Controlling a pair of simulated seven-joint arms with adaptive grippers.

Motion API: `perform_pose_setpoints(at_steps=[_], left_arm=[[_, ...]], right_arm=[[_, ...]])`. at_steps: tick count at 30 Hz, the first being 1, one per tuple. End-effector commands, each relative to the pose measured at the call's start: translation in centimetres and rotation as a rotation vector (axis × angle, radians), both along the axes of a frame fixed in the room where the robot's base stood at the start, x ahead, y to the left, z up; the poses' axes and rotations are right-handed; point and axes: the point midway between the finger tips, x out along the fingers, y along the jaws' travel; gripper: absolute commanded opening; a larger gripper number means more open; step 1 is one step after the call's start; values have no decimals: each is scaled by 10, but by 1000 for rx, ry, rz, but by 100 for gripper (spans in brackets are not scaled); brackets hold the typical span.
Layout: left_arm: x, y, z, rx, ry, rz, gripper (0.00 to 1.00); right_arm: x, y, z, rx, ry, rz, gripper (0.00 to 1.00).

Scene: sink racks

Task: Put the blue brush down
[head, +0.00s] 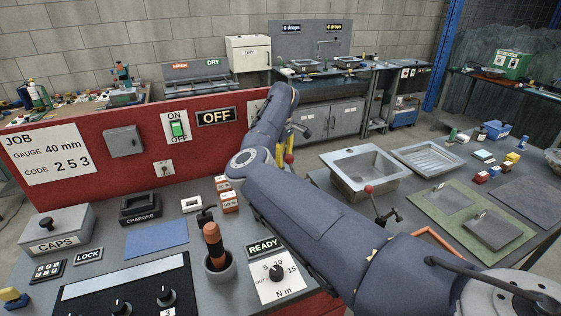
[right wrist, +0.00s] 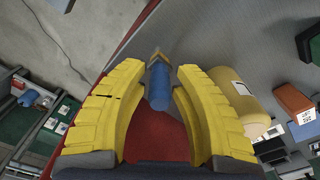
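The blue brush (right wrist: 158,88) shows in the right wrist view as a short blue cylinder with a yellowish end pointing away from me. In the head view only a bit of my right gripper's yellow fingers (head: 284,160) shows, below the bent arm near the end of the red panel. The brush is hidden there. My left gripper is not in view.
In the wrist view, a tan cylinder (right wrist: 238,92) and an orange block (right wrist: 292,100) are right of the fingers. In the head view, the grey bench holds an orange-handled tool in a cup (head: 214,250) and a blue mat (head: 156,239). A sink (head: 365,172) is on the right-hand table.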

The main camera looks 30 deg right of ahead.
Motion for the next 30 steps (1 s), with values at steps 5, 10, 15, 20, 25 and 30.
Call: perform_pose_setpoints(at_steps=[5, 10, 15, 20, 25, 30], left_arm=[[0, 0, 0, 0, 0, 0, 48], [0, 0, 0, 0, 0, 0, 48], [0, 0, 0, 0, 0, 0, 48], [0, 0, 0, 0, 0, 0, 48], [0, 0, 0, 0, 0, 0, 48], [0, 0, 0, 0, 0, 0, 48]], right_arm=[[0, 0, 28, 0, -4, -1, 27], [-1, -1, 59, 0, -4, 0, 27], [-2, -2, 86, 1, -3, -1, 27], [-3, -2, 103, 1, -2, -1, 27], [-3, -3, 113, 1, -1, -2, 27], [-3, -3, 116, 1, -1, -2, 27]])
